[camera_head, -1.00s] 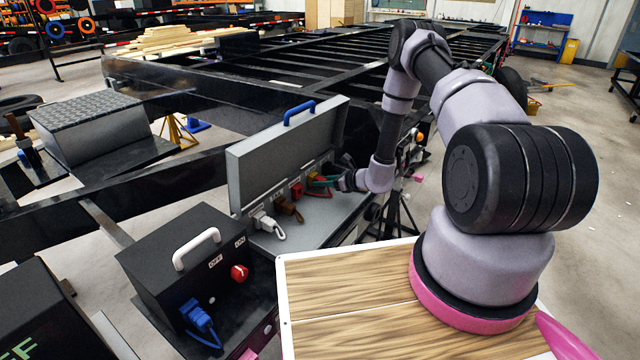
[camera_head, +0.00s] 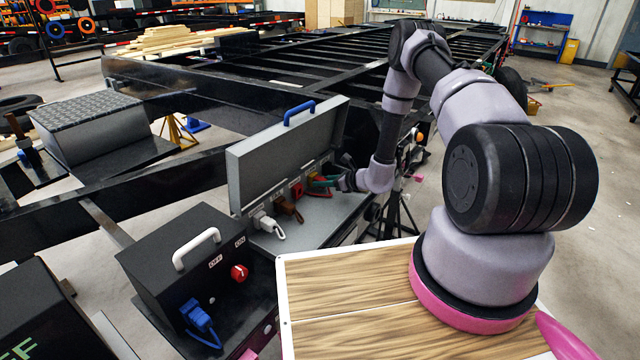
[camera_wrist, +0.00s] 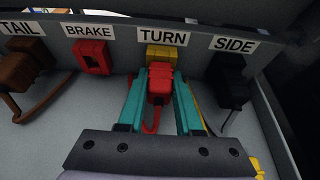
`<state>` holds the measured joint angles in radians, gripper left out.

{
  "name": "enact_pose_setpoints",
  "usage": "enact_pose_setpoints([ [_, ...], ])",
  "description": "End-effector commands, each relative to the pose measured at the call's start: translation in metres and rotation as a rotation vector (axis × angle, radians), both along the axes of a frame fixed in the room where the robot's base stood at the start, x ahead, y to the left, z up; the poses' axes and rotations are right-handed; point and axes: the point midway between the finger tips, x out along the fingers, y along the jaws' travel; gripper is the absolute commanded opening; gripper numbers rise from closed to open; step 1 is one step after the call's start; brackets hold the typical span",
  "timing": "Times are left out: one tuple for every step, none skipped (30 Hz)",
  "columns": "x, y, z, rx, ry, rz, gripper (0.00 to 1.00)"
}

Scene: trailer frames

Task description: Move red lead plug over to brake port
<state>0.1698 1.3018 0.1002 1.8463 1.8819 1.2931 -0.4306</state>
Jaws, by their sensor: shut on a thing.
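The red lead plug (camera_wrist: 159,87) is between the teal fingers of my gripper (camera_wrist: 160,82) in the wrist view, its red cord looping down. It is right in front of the yellow port (camera_wrist: 161,56) under the TURN label; I cannot tell whether it is seated there. The red brake port (camera_wrist: 93,57), under the BRAKE label, is to the left of my gripper with no plug seen in it. In the head view my gripper (camera_head: 322,183) is inside the open grey case, and the plug is mostly hidden.
A brown plug (camera_wrist: 24,71) is at TAIL and a black one (camera_wrist: 232,82) at SIDE. A yellow cord (camera_wrist: 197,105) runs beside the right finger. The grey case lid (camera_head: 290,150) stands open behind. A black switch box (camera_head: 190,255) is at the front left.

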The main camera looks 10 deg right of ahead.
Motion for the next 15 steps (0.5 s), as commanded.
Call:
enact_pose_setpoints([
  [0.0000, 0.0000, -0.0001, 0.000, 0.000, 0.000, 0.00],
  [0.0000, 0.0000, -0.0001, 0.000, 0.000, 0.000, 0.00],
  [0.0000, 0.0000, -0.0001, 0.000, 0.000, 0.000, 0.00],
  [0.0000, 0.0000, -0.0001, 0.000, 0.000, 0.000, 0.00],
  [0.0000, 0.0000, -0.0001, 0.000, 0.000, 0.000, 0.00],
  [0.0000, 0.0000, 0.0000, 0.000, 0.000, 0.000, 0.00],
  [-0.0001, -0.0001, 0.0000, 0.000, 0.000, 0.000, 0.00],
  [-0.0002, -0.0002, 0.0000, 0.000, 0.000, 0.000, 0.00],
  [-0.0005, -0.0005, 0.0000, 0.000, 0.000, 0.000, 0.00],
  [-0.0008, -0.0009, 0.0000, 0.000, 0.000, 0.000, 0.00],
  [-0.0013, -0.0014, -0.0001, 0.000, 0.000, 0.000, 0.00],
  [-0.0020, -0.0023, -0.0001, 0.000, 0.000, 0.000, 0.00],
  [-0.0026, -0.0030, -0.0002, 0.000, 0.000, -0.001, 0.00],
  [-0.0032, -0.0039, -0.0001, 0.000, 0.000, -0.001, 0.00],
  [-0.0043, -0.0050, -0.0002, 0.000, 0.000, -0.001, 0.00],
])
